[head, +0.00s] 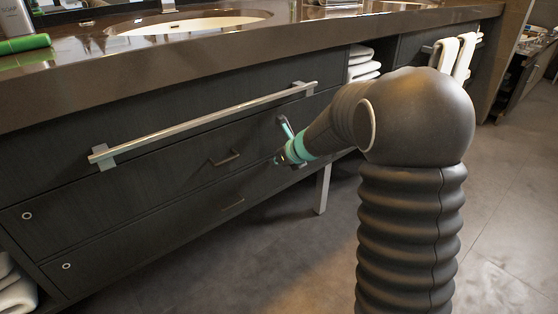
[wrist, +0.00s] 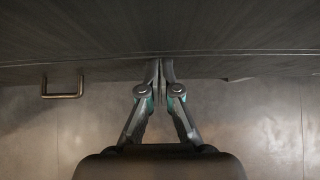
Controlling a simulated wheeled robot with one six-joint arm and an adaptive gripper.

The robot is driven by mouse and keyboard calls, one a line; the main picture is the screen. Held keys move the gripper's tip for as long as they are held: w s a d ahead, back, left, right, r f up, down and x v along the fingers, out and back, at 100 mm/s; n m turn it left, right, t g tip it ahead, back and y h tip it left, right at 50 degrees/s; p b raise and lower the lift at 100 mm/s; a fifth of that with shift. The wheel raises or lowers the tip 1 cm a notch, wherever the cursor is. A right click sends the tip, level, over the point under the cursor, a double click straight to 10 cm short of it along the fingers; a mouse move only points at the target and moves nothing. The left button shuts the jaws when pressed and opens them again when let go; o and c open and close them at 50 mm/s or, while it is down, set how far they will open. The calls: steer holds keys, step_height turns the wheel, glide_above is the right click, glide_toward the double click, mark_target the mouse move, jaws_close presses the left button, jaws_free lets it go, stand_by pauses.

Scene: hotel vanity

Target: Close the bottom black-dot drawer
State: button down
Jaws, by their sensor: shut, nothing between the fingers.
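The bottom drawer (head: 150,245) is the lowest dark wood front of the vanity, with a small round mark (head: 67,266) at its left end and a slim handle (head: 233,204). It looks about flush with the front above; a small gap cannot be told. My gripper (head: 282,160) is shut and empty, close to the drawer fronts and right of the handles. In the wrist view my gripper's fingertips (wrist: 160,66) meet at the edge of a dark wood front (wrist: 160,30). Whether they touch it is unclear. A bracket handle (wrist: 62,92) juts out to their left.
The middle drawer (head: 110,195) has a round mark (head: 27,215) and its own handle (head: 225,158). A long metal bar (head: 200,122) crosses the upper front. A metal leg (head: 322,188) stands under the vanity. The floor (head: 290,260) in front is clear.

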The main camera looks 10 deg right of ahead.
steer(key=shift+w+a+r, duration=0.15)
steer(key=shift+w+a, duration=0.05)
